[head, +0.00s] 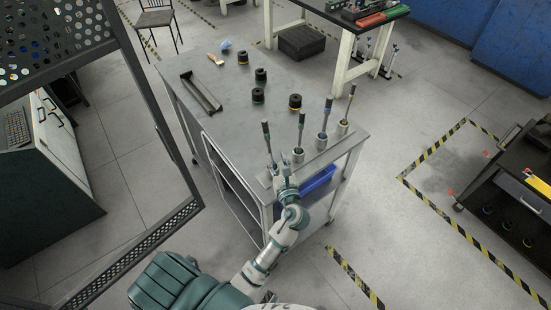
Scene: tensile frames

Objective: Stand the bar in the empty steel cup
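A slim bar (267,139) with a dark thick top stands close to upright, leaning slightly left, at the near edge of the grey cart. Its lower end meets my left gripper (277,170), which comes up from the bottom of the view. The fingers are too small to show whether they are shut on the bar. Three steel cups stand in a row to the right: a near one (298,156), a middle one (321,142) and a far one (343,129). Each has a bar standing in it. No empty cup can be made out; my gripper covers the spot below the leaning bar. My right gripper is out of view.
The cart top (225,80) also holds several black ring-topped pieces (295,102), a dark channel-shaped holder (201,92) and a brush (215,59). A blue bin (318,181) sits on the shelf below. A dark metal frame (150,100) stands at left.

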